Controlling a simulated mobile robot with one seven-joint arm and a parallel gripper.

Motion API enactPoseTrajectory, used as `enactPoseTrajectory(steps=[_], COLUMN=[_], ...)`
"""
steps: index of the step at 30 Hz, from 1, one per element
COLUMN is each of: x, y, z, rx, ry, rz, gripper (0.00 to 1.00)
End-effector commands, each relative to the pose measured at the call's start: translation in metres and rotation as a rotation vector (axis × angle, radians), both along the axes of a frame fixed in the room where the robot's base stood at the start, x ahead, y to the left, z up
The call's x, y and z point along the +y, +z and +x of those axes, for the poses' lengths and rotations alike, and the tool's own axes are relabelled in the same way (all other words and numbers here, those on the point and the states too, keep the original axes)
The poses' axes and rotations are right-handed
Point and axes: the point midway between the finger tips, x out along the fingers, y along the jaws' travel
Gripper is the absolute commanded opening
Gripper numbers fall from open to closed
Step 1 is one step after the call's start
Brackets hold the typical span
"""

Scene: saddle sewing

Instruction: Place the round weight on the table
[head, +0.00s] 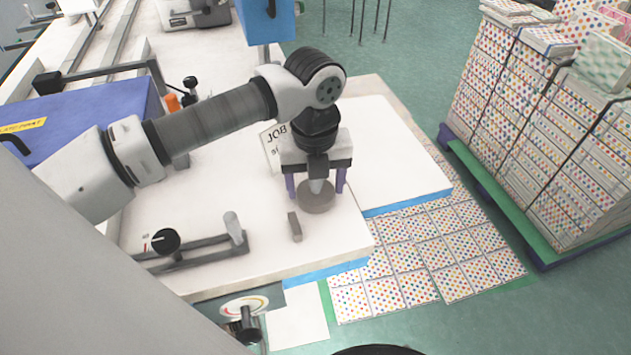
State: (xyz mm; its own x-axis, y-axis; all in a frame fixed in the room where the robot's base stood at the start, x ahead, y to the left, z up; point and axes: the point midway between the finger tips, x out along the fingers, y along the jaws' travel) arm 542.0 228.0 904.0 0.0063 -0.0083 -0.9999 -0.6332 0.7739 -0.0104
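The round weight (317,202) is a grey-brown disc with a paler, narrower upper part. It is at the right part of the white table (215,265), directly below my gripper (316,184). It looks upright and seems to rest on the table top, though a small gap under it cannot be ruled out. My gripper points down over it with its two purple fingers spread, one on each side of the weight's upper part. Gaps show between the fingers and that upper part. The gripper's palm hides the weight's very top.
A small grey-brown block (295,227) is close to the weight, at its lower left. A black knob on a bracket (166,241) is at front left. Patterned stacks (540,130) stand at right. The table's right part is clear.

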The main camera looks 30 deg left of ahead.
Motion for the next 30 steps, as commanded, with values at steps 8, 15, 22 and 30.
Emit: enactPoseTrajectory(steps=[8, 15, 22, 30], x=[0.0, 0.0, 0.002, 0.001], y=[0.0, 0.006, 0.047, 0.102], z=[0.0, 0.0, 0.001, 0.0], rx=[0.0, 0.0, -0.003, -0.002], ry=[0.0, 0.0, 0.003, 0.002], rz=[0.0, 0.0, 0.005, 0.003], gripper=[0.85, 0.85, 0.85, 0.85])
